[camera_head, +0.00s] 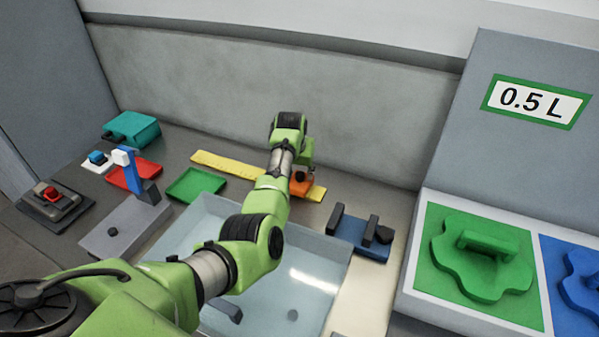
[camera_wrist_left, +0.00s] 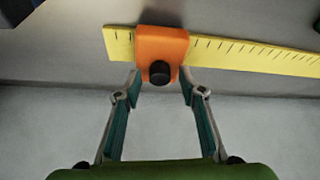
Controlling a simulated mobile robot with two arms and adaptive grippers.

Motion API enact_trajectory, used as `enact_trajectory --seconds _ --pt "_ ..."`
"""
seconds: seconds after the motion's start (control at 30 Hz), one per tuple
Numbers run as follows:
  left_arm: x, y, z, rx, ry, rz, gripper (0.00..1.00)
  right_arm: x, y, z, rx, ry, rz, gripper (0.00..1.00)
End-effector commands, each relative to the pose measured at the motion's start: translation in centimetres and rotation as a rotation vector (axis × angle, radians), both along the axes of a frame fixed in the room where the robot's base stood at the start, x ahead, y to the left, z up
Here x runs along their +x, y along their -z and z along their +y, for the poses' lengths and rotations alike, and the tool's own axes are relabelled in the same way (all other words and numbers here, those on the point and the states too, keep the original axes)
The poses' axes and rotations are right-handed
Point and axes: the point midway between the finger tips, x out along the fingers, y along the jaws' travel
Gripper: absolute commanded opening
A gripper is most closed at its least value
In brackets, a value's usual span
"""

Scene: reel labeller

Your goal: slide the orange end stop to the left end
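The orange end stop (camera_head: 306,188) sits near the right end of the yellow ruler (camera_head: 228,164) in the head view. In the left wrist view the orange end stop (camera_wrist_left: 161,44) straddles the ruler (camera_wrist_left: 245,56), with a black knob (camera_wrist_left: 159,73) on its near side. My left gripper (camera_wrist_left: 161,80) is open, its two fingertips at either side of the stop's near edge and knob. Whether they touch it I cannot tell. In the head view my left arm hides part of the ruler and most of the fingers. My right gripper is not in view.
A clear tray (camera_head: 312,250) lies under my left arm. A blue fixture (camera_head: 357,234) stands right of the stop. A green tray (camera_head: 196,185) and a red tray (camera_head: 133,174) lie to the left. A grey wall (camera_head: 240,80) rises behind the ruler.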

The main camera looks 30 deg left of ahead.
Motion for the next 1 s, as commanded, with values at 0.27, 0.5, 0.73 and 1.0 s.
enact_trajectory --seconds 0.27,0.5,0.73,1.0 --pt "0.1 0.1 0.0 0.0 0.0 -0.001 0.37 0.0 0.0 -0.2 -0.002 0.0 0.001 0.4" --pt "0.0 0.1 0.0 0.0 0.0 0.0 0.0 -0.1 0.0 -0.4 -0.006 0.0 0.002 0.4" --pt "0.0 0.1 0.8 0.001 0.0 0.0 0.0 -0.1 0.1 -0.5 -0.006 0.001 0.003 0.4" --pt "-0.3 0.1 5.9 0.004 -0.005 0.001 0.0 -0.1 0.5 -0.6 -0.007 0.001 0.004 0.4"
